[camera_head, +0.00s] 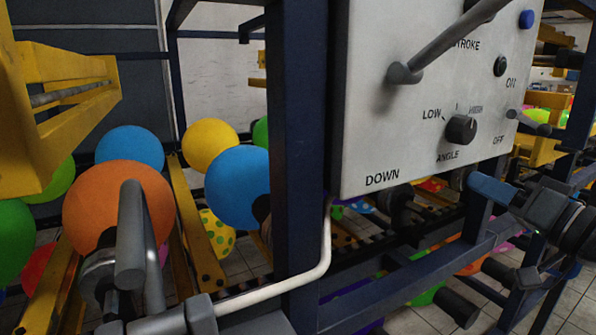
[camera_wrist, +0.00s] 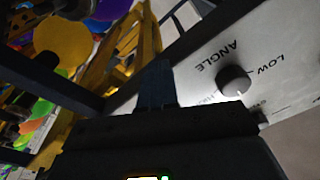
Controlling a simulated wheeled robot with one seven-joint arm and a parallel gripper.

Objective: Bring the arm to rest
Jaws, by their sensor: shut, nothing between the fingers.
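My gripper (camera_head: 475,182) is at the right in the head view, just below the lower right part of the grey control panel (camera_head: 375,140). Its blue fingers point left. In the wrist view the closed fingers (camera_wrist: 157,72) show as one dark blue block with nothing held. The panel's angle knob (camera_head: 461,129) is above the fingers and apart from them in the head view. In the wrist view the knob (camera_wrist: 234,81) is right of the fingers, its pointer by the low end of the scale being hard to read.
A lever (camera_head: 440,45) sticks out of the panel. A dark blue post (camera_head: 298,150) and lower beams of the frame stand close by. Orange (camera_head: 100,200), blue (camera_head: 237,180) and yellow balloons (camera_head: 209,140) are at the left. Several more balloons lie lower down.

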